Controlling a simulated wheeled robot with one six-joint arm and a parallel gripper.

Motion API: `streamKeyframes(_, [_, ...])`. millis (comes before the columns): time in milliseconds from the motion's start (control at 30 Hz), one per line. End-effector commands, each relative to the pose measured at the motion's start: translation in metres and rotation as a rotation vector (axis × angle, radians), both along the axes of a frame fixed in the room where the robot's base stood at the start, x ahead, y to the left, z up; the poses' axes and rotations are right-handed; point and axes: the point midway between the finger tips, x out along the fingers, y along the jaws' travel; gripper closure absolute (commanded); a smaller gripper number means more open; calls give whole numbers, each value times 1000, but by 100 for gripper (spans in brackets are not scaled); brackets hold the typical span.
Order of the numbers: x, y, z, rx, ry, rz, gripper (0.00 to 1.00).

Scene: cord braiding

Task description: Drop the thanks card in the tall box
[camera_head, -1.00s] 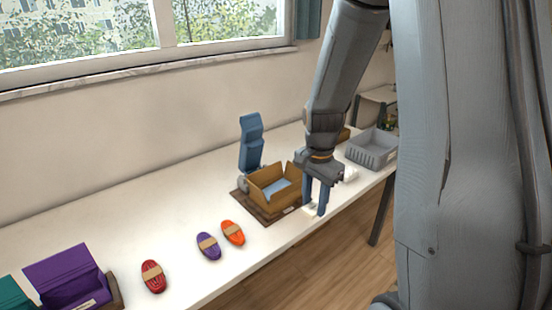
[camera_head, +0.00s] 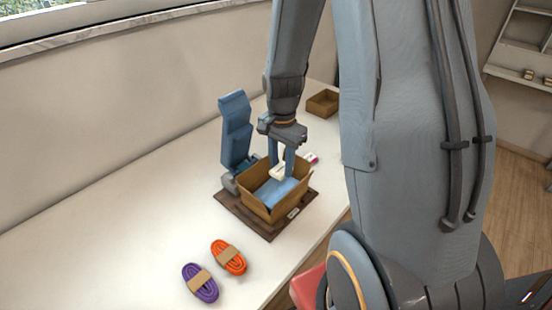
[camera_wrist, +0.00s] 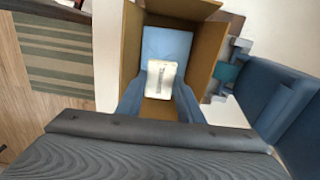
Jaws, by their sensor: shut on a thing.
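My gripper (camera_head: 281,165) is shut on a small white card (camera_head: 280,174) and holds it over the open brown box (camera_head: 251,194). In the wrist view the card (camera_wrist: 161,78) sits between my two blue fingers (camera_wrist: 160,98), with a dark mark on its face. The box (camera_wrist: 206,50) has its flaps spread, and a light blue sheet (camera_wrist: 167,43) lies inside. The card is above the sheet; I cannot tell how far down between the walls it is. The card's wording is too small to read.
The box stands on a dark brown base (camera_head: 268,233) with a blue upright device (camera_head: 235,130) close behind it. Purple (camera_head: 200,283) and orange (camera_head: 228,257) cord bundles lie in front. A small brown tray (camera_head: 322,103) is farther back. The table at left is clear.

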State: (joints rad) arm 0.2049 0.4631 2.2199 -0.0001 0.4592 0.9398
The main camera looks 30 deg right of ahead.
Motion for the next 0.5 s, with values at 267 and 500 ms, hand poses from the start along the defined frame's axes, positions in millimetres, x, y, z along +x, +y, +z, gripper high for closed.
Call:
streamKeyframes(267, [1,0,-20,0,0,0,87])
streamKeyframes(500, [1,0,-47,0,0,0,87])
